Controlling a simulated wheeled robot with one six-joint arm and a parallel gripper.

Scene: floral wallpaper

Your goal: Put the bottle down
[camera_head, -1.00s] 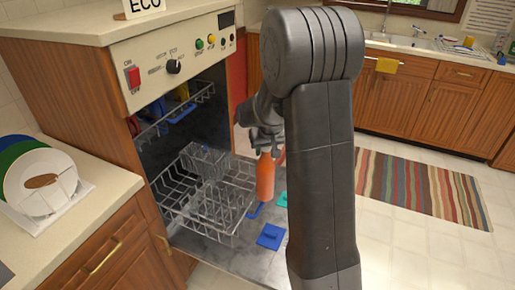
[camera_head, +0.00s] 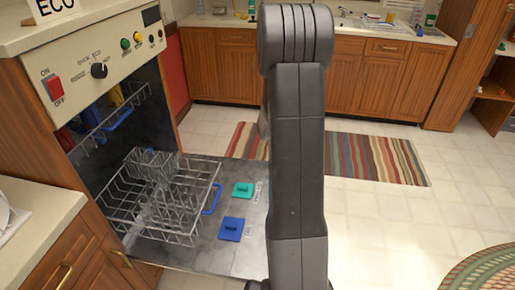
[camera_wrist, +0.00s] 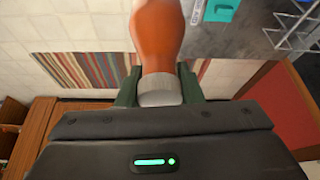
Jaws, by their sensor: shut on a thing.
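An orange bottle (camera_wrist: 157,30) with a pale grey cap end shows in the wrist view. My gripper (camera_wrist: 158,88) is shut on it at the cap end, with one dark green finger on each side. The bottle's far end runs out of the top of that view. In the head view my arm hides both the gripper and the bottle. In the wrist view the bottle appears over the tiled floor, beside the dishwasher door.
The open dishwasher door (camera_head: 190,248) lies low at the left, bearing a wire rack (camera_head: 150,205), a blue sponge-like piece (camera_head: 231,229) and a teal one (camera_head: 243,189). A counter (camera_head: 35,195) stands at the left. Striped rug (camera_head: 375,157) and open floor (camera_head: 385,210) lie right.

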